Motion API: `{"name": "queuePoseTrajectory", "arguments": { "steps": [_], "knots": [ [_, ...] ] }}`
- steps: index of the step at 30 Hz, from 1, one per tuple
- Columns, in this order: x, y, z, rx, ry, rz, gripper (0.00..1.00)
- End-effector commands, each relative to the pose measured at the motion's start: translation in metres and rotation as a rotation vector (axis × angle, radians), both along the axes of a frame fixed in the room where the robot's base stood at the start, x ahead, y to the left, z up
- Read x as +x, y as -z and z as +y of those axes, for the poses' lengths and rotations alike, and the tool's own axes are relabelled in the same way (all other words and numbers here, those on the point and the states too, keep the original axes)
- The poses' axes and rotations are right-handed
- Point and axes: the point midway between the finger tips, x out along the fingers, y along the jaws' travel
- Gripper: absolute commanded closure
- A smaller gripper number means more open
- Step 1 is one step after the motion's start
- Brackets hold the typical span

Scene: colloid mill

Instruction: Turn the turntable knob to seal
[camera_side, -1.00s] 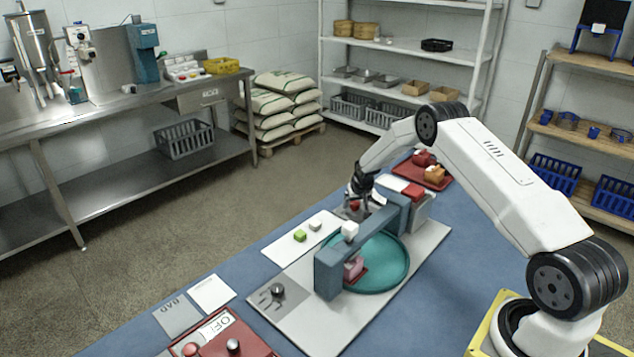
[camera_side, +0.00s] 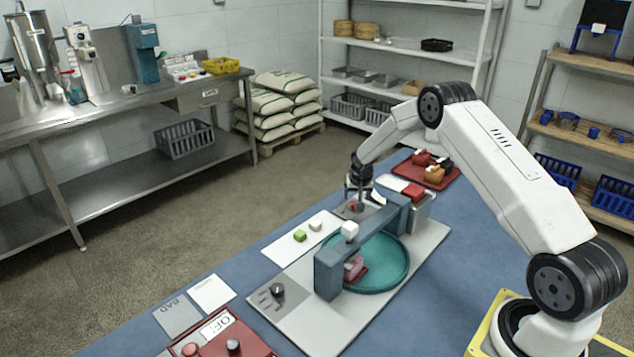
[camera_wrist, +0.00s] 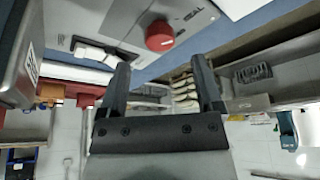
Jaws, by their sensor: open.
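The red round knob (camera_wrist: 160,36) sits on a grey panel, with the word SEAL (camera_wrist: 189,15) printed beside it in the wrist view. In the side view the red knob (camera_side: 354,207) is small and partly hidden just below my gripper (camera_side: 357,192). In the wrist view my gripper (camera_wrist: 160,66) is open and empty, and the knob appears past the gap between its fingertips, apart from them. Which way the knob points is unclear.
A second, dark knob (camera_side: 278,290) is on the near panel corner. A white board (camera_side: 283,246) holds a green and a white piece. A red tray (camera_side: 430,178) lies behind.

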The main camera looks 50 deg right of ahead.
Motion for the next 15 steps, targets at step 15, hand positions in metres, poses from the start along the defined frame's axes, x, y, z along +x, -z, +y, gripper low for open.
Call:
{"name": "queuePoseTrajectory", "arguments": {
  "steps": [15],
  "knots": [
    [-0.016,-0.048,0.038,0.008,-0.064,0.014,0.16]
  ]
}}
